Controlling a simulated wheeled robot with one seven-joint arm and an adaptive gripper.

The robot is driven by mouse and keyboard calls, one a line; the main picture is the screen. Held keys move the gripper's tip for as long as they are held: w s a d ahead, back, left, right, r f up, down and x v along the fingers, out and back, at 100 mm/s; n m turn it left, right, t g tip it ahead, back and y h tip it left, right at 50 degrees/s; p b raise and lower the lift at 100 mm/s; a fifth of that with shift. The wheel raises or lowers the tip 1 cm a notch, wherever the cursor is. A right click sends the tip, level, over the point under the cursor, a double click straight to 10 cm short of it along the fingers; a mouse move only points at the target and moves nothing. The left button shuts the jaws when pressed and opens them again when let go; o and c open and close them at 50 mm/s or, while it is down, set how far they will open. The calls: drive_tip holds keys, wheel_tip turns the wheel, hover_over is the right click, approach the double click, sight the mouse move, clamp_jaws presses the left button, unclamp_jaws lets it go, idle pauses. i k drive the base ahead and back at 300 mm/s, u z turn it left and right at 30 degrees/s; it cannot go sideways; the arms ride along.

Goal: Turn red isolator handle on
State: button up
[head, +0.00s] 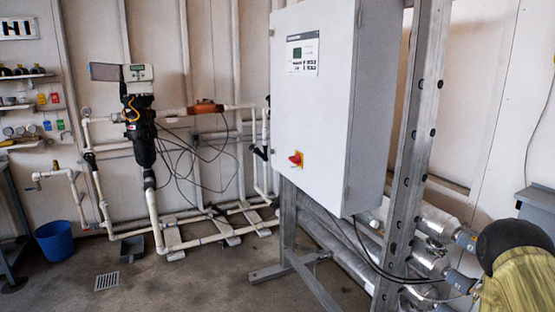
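A steel upright post (415,150) stands right of the cabinet, with metal reactor tubes (430,222) below. White pipework (200,240) and a blue bucket (61,242) are at left. The floor (190,285) in front is mostly clear, with a drain grate (107,281).

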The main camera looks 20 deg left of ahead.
sight(297, 160)
drive_tip(key=u, duration=0.45)
drive_tip(key=i, duration=0.85)
drive_tip(key=u, duration=0.15)
drive_tip(key=k, duration=0.5)
drive_tip(key=u, duration=1.4)
drive_tip(key=i, duration=0.5)
drive_tip(key=z, duration=0.15)
